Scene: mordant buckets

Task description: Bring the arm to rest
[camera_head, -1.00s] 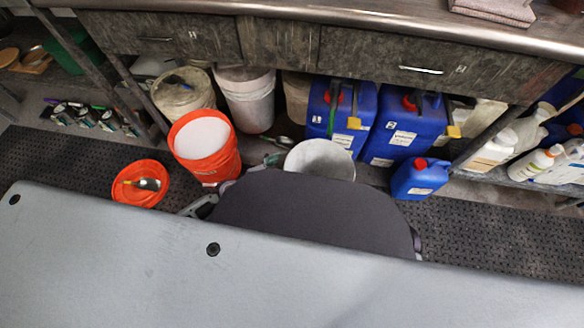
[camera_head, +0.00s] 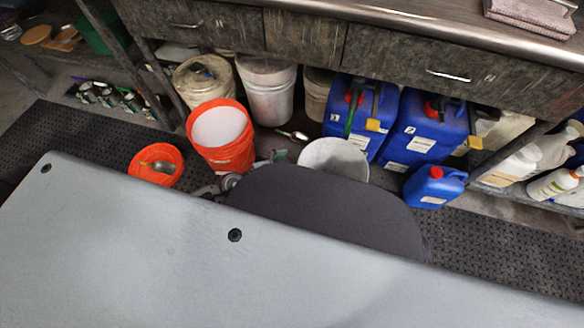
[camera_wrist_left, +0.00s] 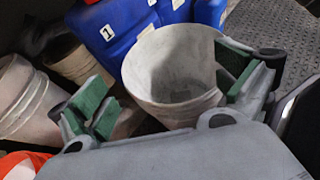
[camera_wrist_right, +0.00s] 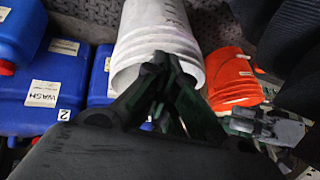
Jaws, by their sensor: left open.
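My left gripper (camera_wrist_left: 168,95) is open, with green pads on its two fingers. In the left wrist view, the pale bucket (camera_wrist_left: 172,62) shows beyond and between the spread fingers; I cannot tell whether they touch it. In the head view, only a bit of the left gripper (camera_head: 279,156) shows, left of the same bucket (camera_head: 335,158), which my dark body part partly hides.
An orange bucket (camera_head: 232,155) stands left of the pale bucket, with an orange lid holding a scoop (camera_head: 157,165) beside it. Blue jugs (camera_head: 418,135) and a small blue jug (camera_head: 433,188) stand right. The bench (camera_head: 400,20) overhangs them. Dark matting (camera_head: 500,230) is clear at right.

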